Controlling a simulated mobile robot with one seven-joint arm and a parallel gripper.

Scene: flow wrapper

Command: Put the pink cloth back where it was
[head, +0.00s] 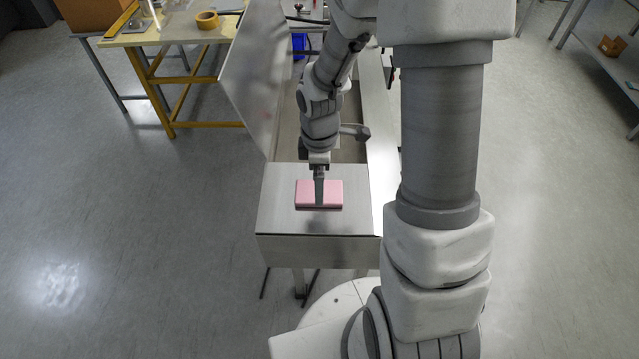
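The pink cloth (333,194) looks like a folded, flat rectangular pad. It lies on the bare metal top (280,215) at the near end of the machine. My gripper (319,201) points down over the middle of the cloth, with its fingers in front of it. From this view the fingers line up one behind the other, so I cannot tell whether they are open or shut on the cloth. Part of the cloth is hidden behind the fingers.
A raised metal panel (255,70) stands along the machine's left side. A yellow-framed table (150,38) with a roll of tape (207,19) is at the back left. A shelf (600,52) with a small brown box (612,46) stands at the right. The floor on both sides is clear.

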